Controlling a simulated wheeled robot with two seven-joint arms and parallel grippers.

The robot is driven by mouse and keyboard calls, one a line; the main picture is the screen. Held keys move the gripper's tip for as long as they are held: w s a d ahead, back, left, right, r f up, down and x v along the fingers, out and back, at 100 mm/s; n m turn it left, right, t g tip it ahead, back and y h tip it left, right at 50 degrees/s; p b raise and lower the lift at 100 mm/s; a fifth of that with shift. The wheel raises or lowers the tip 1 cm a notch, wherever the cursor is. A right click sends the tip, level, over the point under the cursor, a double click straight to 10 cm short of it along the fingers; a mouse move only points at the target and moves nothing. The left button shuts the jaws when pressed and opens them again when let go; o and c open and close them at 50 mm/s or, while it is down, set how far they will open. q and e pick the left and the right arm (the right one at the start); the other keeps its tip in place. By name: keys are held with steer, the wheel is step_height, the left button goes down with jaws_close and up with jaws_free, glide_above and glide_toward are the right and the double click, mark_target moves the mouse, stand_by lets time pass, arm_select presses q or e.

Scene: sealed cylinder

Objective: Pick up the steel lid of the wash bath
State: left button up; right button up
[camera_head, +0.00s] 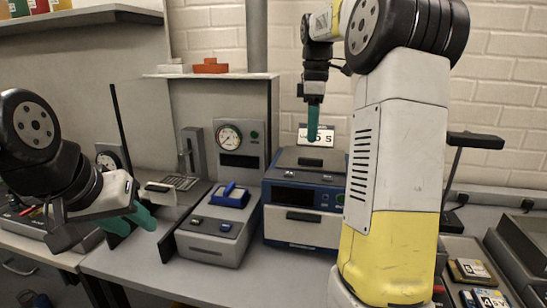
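A blue box-shaped bath (303,226) stands on the bench in the middle, and I take it for the wash bath. My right gripper (313,133) hangs above the lid, pointing down. Only one teal finger shows clearly, so its opening is hidden.
A grey unit with a blue-handled part (230,195) stands just left of the bath. A gauge panel (241,140) rises behind. A shelf (213,75) carries an orange block. Labelled trays (470,270) lie at right. My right arm hides space beside the bath.

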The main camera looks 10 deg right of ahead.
mark_target(313, 160)
steer(key=f, duration=0.7)
steer(key=shift+w+f, duration=0.2)
steer(key=shift+f, duration=0.1)
jaws_close()
steer(key=shift+r, duration=0.1)
stand_by(1.0)
